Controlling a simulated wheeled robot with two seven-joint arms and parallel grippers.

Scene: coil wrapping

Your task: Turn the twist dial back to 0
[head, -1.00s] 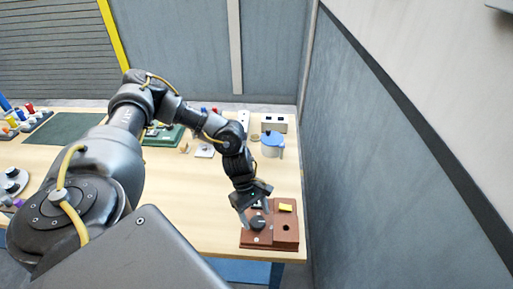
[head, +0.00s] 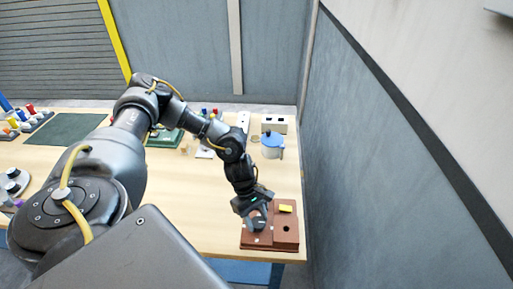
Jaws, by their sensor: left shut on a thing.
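The twist dial (head: 261,224) is a dark round knob on a reddish-brown box (head: 288,246) at the front right corner of the table. My left gripper (head: 257,218) points down over the dial and is shut on it, with its fingers at the dial's sides. The dial's marks and pointer are too small to read. My right gripper is not in view.
The brown box also carries a yellow label (head: 286,208) and a dark round hole. A blue-lidded jug (head: 272,146) and a pale socket box (head: 274,124) stand farther back. A grey wall (head: 385,170) rises close to the right. The table middle is mostly clear.

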